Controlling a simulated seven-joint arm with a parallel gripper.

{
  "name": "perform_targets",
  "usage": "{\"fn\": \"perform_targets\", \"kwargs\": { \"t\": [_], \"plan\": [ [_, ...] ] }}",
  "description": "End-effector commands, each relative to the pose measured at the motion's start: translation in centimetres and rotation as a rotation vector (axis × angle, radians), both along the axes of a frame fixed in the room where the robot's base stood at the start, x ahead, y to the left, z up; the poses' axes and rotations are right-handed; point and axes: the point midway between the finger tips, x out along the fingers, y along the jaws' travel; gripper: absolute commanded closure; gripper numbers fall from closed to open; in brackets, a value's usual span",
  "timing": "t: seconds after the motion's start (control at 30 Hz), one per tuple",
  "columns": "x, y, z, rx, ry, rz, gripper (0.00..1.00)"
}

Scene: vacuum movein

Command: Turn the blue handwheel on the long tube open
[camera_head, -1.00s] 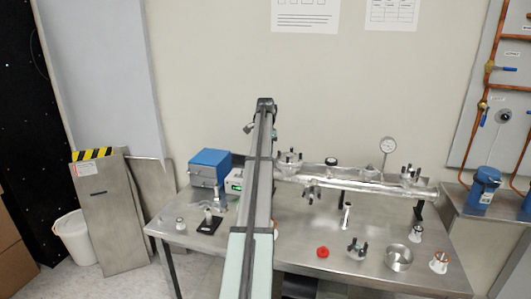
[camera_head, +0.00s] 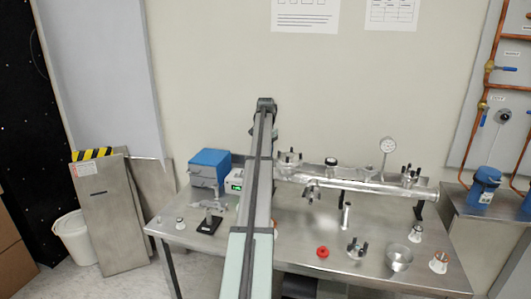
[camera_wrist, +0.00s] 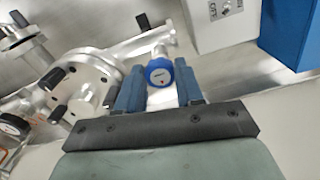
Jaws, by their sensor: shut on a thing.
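The blue handwheel (camera_wrist: 159,72) shows in the wrist view, round with a pale centre label, on the end of a metal tube fitting. My gripper (camera_wrist: 159,88) has one blue finger on each side of the handwheel and is shut on it. The long metal tube (camera_head: 355,184) runs across the back of the steel table in the head view. In the wrist view its clamped flange (camera_wrist: 84,92) lies left of the handwheel. My arm hides the handwheel and the gripper in the head view.
A blue box (camera_head: 209,167) stands left of my arm; its side also shows in the wrist view (camera_wrist: 291,32). A round gauge (camera_head: 387,146) rises from the tube.

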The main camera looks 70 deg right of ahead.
Motion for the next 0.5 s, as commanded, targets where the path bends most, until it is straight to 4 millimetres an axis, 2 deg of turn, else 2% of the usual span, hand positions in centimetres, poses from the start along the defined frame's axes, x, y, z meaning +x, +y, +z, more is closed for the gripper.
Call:
{"fn": "perform_targets", "kwargs": {
  "t": [0.17, 0.2, 0.43, 0.5],
  "plan": [
    [-0.01, 0.02, 0.02, 0.000, 0.000, 0.001, 0.94],
    [-0.01, 0.02, 0.02, 0.000, 0.000, 0.001, 0.61],
    [0.00, 0.01, 0.02, 0.000, 0.000, -0.001, 0.39],
    [0.00, 0.00, 0.01, 0.000, 0.000, -0.001, 0.38]
  ]
}}
